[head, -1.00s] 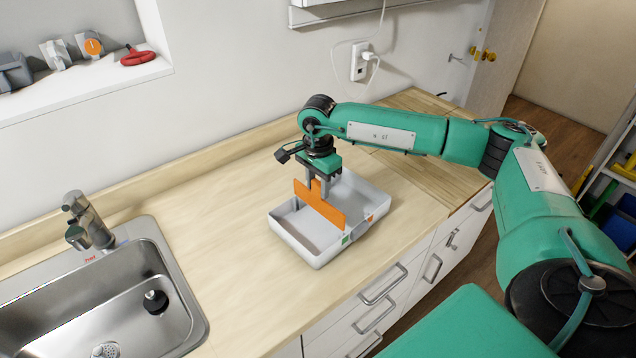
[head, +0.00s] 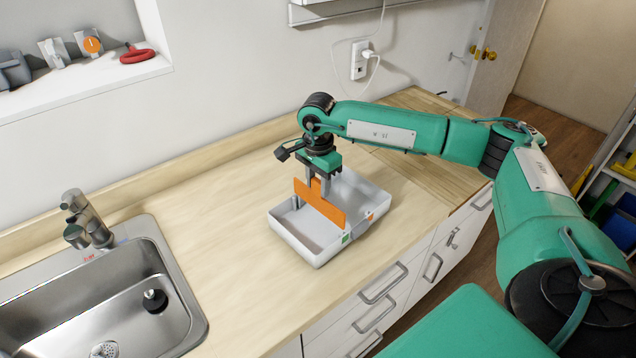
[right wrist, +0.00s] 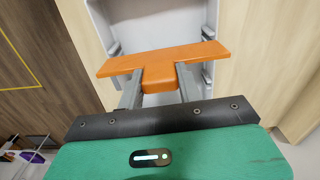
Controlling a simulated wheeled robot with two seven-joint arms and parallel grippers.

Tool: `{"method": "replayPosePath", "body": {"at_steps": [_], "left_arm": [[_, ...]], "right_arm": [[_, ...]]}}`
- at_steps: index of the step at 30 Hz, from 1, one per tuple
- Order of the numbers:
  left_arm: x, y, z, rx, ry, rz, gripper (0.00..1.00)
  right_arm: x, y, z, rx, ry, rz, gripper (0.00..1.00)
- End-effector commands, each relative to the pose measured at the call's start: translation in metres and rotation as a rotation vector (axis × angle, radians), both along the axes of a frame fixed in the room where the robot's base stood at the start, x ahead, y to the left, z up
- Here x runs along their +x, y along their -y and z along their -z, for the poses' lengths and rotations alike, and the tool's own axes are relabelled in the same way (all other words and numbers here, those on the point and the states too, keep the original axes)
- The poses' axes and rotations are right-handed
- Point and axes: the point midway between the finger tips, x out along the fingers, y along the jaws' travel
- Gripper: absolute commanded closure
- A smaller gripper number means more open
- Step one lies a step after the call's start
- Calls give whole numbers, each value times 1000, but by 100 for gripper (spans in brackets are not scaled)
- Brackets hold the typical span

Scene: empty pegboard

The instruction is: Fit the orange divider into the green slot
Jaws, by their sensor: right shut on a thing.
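The orange divider (head: 322,207) is a thin upright plate with a tab on top. My right gripper (head: 318,182) is shut on that tab, which also shows between the fingers in the right wrist view (right wrist: 160,75). The divider spans the white tray (head: 288,238), its near end close to the green mark (head: 346,238) on the near wall. An orange mark (head: 370,217) sits farther right on that wall. I cannot tell whether the divider's lower edges are inside a slot. The right wrist view shows slot-like rails (right wrist: 208,33) on the tray's walls. My left gripper is out of view.
The tray stands on a wooden counter (head: 215,210), near its front edge above drawers. A metal sink (head: 130,285) with a tap (head: 88,220) is at the left. A power socket (head: 360,62) is on the back wall. The counter between sink and tray is clear.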

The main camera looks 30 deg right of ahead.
Motion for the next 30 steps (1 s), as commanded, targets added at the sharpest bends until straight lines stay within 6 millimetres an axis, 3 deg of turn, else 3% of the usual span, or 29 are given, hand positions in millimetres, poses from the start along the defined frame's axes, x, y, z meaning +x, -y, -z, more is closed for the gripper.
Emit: {"method": "replayPosePath", "body": {"at_steps": [30], "left_arm": [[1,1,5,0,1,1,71]], "right_arm": [[0,0,0,0,1,0,97]]}}
